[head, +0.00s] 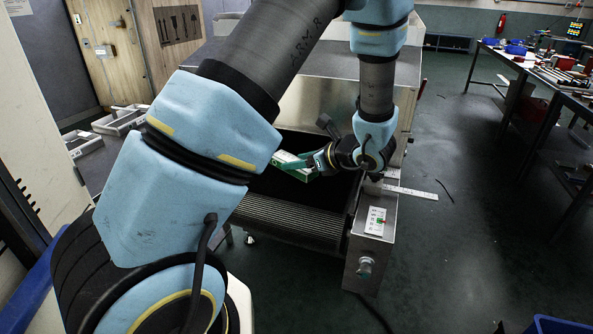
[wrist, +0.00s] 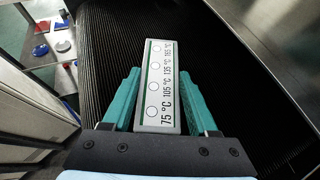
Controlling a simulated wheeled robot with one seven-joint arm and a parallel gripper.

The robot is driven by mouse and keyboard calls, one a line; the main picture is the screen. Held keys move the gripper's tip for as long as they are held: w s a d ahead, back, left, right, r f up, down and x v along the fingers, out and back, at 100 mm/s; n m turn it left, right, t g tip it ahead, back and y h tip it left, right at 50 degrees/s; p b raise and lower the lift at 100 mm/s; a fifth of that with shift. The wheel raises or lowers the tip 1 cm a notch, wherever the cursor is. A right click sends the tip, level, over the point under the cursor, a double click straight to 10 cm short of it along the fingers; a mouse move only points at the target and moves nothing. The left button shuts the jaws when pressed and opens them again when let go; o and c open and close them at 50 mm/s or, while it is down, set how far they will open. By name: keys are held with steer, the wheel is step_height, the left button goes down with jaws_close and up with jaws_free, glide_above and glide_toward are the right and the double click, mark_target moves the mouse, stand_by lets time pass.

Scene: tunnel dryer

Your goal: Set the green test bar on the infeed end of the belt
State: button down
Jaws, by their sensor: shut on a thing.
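The green test bar (wrist: 159,88) has a white face with round spots and printed temperatures, the nearest reading 75 °C. My gripper (wrist: 160,74) is shut on it, with a teal finger on each side in the wrist view. In the head view my gripper (head: 308,162) holds the bar (head: 290,160) over the dark belt (head: 287,188), near the dryer mouth. The ribbed black belt (wrist: 110,48) runs beneath and beyond the bar in the wrist view. I cannot tell whether the bar touches it. My arm hides part of the dryer.
A metal side post (head: 368,245) with a control plate and knob stands right of the belt. White trays (head: 120,119) lie at the left. A cluttered workbench (head: 540,72) stands at the right. The floor between is mostly clear. A blue bin (head: 560,325) shows at bottom right.

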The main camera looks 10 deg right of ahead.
steer(key=shift+f, duration=1.5)
steer(key=shift+f, duration=0.2)
steer(key=shift+c, duration=0.9)
jaws_free()
steer(key=shift+r, duration=0.15)
